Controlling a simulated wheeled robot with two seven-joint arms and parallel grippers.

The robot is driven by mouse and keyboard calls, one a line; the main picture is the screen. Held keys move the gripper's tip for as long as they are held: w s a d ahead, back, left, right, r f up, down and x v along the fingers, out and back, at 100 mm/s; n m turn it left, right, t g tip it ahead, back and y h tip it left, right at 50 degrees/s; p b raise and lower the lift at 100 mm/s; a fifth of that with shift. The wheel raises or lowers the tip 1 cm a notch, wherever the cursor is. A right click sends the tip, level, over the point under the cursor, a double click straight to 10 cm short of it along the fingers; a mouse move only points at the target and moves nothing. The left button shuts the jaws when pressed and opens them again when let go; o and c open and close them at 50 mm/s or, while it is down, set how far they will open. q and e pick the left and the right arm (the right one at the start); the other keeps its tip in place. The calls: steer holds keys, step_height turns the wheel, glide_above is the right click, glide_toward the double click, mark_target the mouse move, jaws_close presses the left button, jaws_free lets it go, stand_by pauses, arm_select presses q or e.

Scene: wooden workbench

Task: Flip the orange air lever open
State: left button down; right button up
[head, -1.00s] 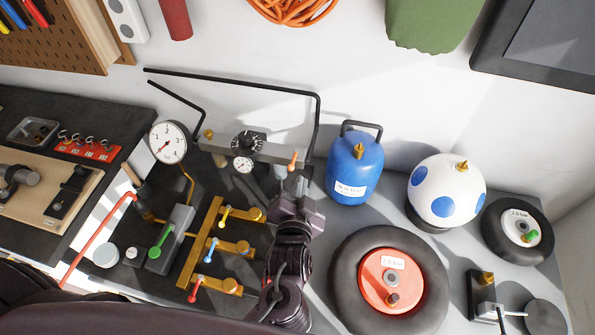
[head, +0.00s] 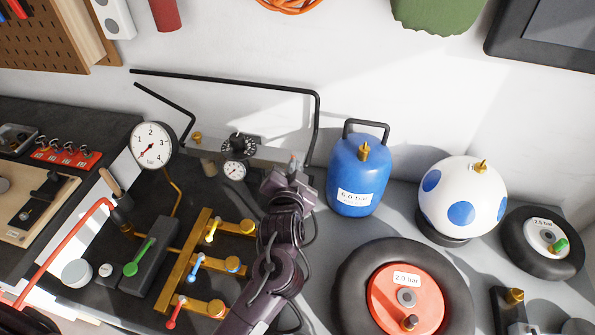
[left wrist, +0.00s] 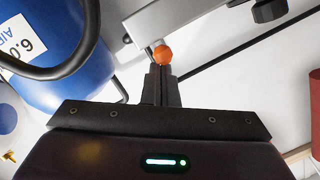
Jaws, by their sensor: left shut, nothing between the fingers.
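The orange air lever shows in the left wrist view as an orange knob (left wrist: 164,55) right at my fingertips, beside a grey metal bar (left wrist: 165,22). My left gripper (left wrist: 162,75) is shut with nothing between its fingers. I cannot tell whether the fingertips touch the knob. In the head view my left gripper (head: 291,172) is at the right end of the grey bar and hides most of the lever. The lever's angle is hard to read. My right gripper is not in view.
A blue air tank (head: 357,178) stands close to the right of my gripper. A wheel with a red hub (head: 450,290) lies nearer. Brass valves with yellow, blue and red levers (head: 203,255) are on the left. A large dial gauge (head: 152,146) stands farther left.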

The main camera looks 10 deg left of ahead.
steer(key=shift+w, duration=0.3)
arm_select(q)
steer(key=shift+a+m+h, duration=0.15)
steer(key=shift+m+h, duration=0.15)
steer(key=shift+h, duration=0.2)
